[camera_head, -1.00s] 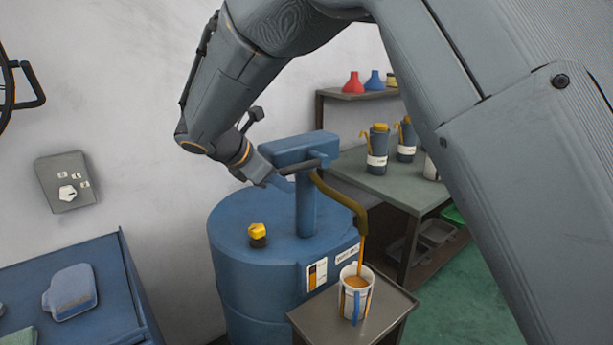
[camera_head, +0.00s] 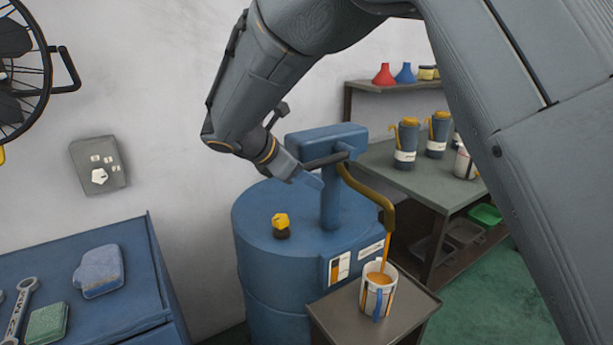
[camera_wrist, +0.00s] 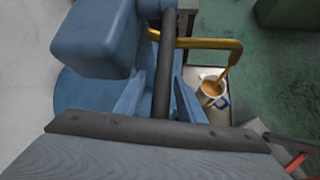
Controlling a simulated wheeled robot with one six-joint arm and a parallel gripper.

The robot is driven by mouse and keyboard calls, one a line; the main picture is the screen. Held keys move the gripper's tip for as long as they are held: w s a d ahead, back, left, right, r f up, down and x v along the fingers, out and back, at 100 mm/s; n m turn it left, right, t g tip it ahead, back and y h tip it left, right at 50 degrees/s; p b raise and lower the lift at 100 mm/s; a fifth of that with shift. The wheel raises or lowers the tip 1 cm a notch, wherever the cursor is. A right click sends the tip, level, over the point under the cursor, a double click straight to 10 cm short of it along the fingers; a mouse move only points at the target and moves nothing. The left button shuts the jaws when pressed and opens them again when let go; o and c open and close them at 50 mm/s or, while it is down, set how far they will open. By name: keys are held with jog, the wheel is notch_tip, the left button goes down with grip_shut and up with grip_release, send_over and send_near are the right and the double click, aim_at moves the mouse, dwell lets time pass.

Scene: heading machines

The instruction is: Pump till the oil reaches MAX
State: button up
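A blue hand pump (camera_head: 330,140) stands on a blue oil drum (camera_head: 270,285). Its dark lever (camera_head: 325,160) points left; in the wrist view the lever (camera_wrist: 164,75) runs between my fingers. My gripper (camera_head: 312,180) is at the lever's free end. The fingers (camera_wrist: 158,100) stand apart on both sides of the lever, with a gap showing on the left. A yellow-brown spout (camera_head: 370,190) ends over a white jug (camera_head: 377,295). An orange oil stream (camera_head: 385,250) falls into it. Oil (camera_wrist: 212,88) shows inside the jug; I cannot read a MAX mark.
The jug stands on a small grey stand (camera_head: 415,305) in front of the drum. A yellow cap (camera_head: 281,222) is on the drum top. A blue cabinet (camera_head: 140,290) is at left. A green-topped bench (camera_head: 430,185) with several dark jugs is behind at right.

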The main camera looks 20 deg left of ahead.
jog(key=shift+b+v, duration=0.9)
jog(key=shift+v, duration=2.95)
jog(key=shift+r, duration=0.1)
